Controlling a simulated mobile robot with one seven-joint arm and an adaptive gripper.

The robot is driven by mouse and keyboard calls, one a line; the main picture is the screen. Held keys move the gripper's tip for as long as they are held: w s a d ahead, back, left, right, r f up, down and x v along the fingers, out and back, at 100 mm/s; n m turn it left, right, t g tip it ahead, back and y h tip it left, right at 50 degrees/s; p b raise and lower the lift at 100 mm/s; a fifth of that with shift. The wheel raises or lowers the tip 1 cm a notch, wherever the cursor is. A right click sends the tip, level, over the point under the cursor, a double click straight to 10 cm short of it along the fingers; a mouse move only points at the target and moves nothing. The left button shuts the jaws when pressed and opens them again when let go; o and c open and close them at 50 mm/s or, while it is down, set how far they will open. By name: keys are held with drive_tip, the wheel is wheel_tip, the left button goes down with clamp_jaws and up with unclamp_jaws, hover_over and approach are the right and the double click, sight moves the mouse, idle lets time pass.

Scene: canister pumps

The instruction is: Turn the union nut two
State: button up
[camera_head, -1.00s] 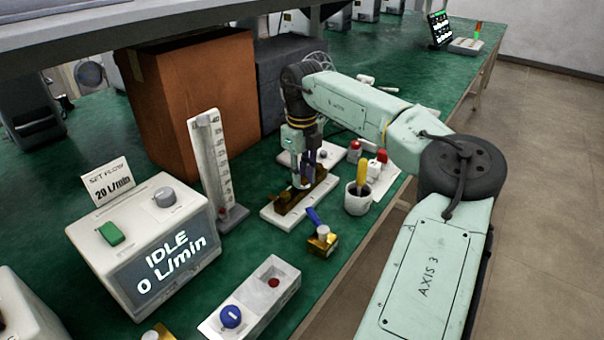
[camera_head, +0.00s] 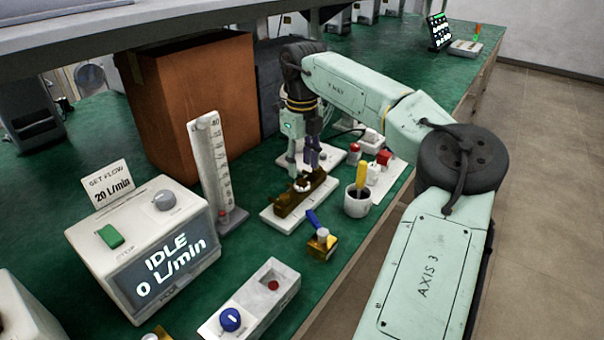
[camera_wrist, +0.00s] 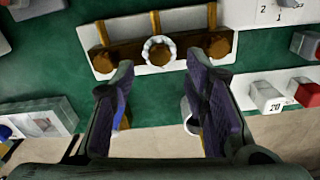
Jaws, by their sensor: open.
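The union nut (camera_head: 302,186) is a pale ring at the middle of a brown-gold fitting (camera_head: 290,203) on a white base plate (camera_head: 272,215). In the wrist view the nut (camera_wrist: 158,50) shows as a whitish scalloped ring on the fitting, between two brown ends. My gripper (camera_head: 302,172) points down above the fitting, its jaws apart. In the wrist view the purple-padded fingers of my gripper (camera_wrist: 166,85) are spread with nothing between them, and the nut lies beyond their tips. Whether a fingertip touches the fitting cannot be told.
A grey cup (camera_head: 357,201) with a yellow-handled tool stands right of the fitting. A brass valve with a blue lever (camera_head: 321,243) is in front. A tall white scale (camera_head: 211,165) and an orange-brown box (camera_head: 195,100) stand to the left. The display box (camera_head: 150,245) reads IDLE.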

sight(302, 180)
wheel_tip(302, 180, up, 8)
drive_tip(key=shift+f, duration=0.15)
idle(0.4)
